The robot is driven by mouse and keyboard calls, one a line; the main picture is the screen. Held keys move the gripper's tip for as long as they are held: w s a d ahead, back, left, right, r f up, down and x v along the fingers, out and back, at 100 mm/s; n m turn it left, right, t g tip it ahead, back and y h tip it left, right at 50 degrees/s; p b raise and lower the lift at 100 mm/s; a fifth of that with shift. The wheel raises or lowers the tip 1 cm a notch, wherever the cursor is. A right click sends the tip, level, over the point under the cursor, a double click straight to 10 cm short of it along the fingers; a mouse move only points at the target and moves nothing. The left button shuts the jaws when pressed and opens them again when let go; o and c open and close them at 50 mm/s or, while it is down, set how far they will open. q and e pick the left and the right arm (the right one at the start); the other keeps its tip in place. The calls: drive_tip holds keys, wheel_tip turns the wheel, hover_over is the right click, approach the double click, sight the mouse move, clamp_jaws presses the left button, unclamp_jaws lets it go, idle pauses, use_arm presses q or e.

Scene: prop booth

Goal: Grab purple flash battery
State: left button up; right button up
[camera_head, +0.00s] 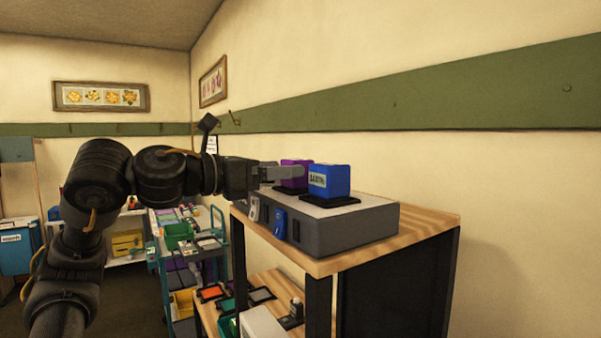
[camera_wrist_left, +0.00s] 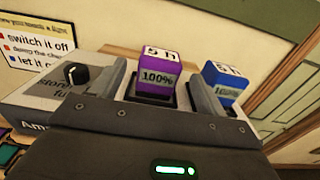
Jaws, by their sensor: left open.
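The purple flash battery (camera_head: 294,173) stands upright in a dark socket on top of a grey charger box (camera_head: 347,228), partly hidden behind my left gripper (camera_head: 283,173) in the head view. In the left wrist view the purple battery (camera_wrist_left: 156,77) carries a "100%" label and sits between the two finger tips of my left gripper (camera_wrist_left: 155,95), which is open. I cannot tell whether either finger touches it. A blue battery (camera_head: 329,180) stands in the socket to its right; it also shows in the left wrist view (camera_wrist_left: 224,82). My right gripper is not in view.
The charger stands on a wooden-topped shelf (camera_head: 430,222) near the wall. A black knob (camera_wrist_left: 75,76) is on the charger's left end. A sign (camera_wrist_left: 33,42) stands behind it. A teal cart (camera_head: 220,240) with bins is at left. Lower shelf holds a white box (camera_head: 262,322).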

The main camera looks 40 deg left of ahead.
use_arm(q)
drive_tip(key=shift+s+r, duration=0.1)
drive_tip(key=shift+r, duration=0.05)
drive_tip(key=shift+r+p, duration=0.1)
drive_tip(key=shift+p, duration=0.3)
drive_tip(key=p+x, duration=0.1)
drive_tip(key=x, duration=0.3)
drive_tip(key=shift+a+p, duration=0.1)
drive_tip(key=shift+p, duration=0.25)
drive_tip(key=shift+w+f, duration=0.25)
drive_tip(key=shift+w, duration=0.35)
drive_tip(key=shift+s, duration=0.25)
drive_tip(key=shift+c, duration=1.2)
drive_tip(key=shift+w, duration=0.1)
drive_tip(key=c, duration=1.2)
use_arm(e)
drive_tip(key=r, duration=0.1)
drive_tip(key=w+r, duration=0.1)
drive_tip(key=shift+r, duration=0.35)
use_arm(q)
drive_tip(key=shift+o, duration=0.2)
drive_tip(key=shift+r, duration=0.1)
